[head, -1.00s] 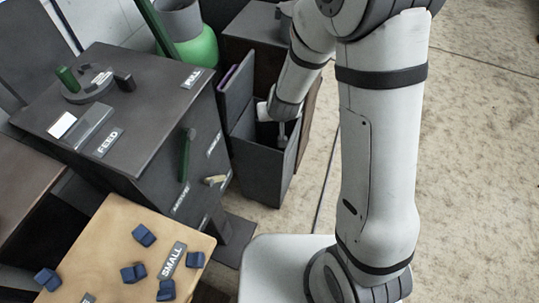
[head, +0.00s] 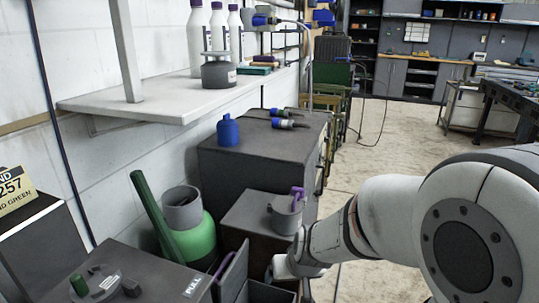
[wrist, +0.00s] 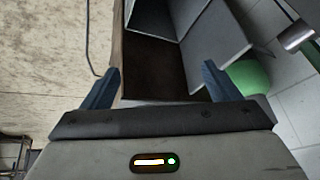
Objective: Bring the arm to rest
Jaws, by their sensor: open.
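My gripper shows in the wrist view (wrist: 160,88) with its two blue fingers spread wide and nothing between them. In the head view my arm comes in from the right and bends down to the left. Its wrist end is over or beside a dark open bin (head: 238,278) at the lower middle. The fingertips are hidden in the head view. In the wrist view, a brown cabinet side and grey panels lie beyond the fingers.
A dark cabinet with a grey pot (head: 287,213) stands just behind my wrist. A green container (head: 197,243) and a dark green pole (head: 157,217) are to the left. A white shelf (head: 170,100) with bottles is on the wall. Open floor (head: 385,150) lies to the right.

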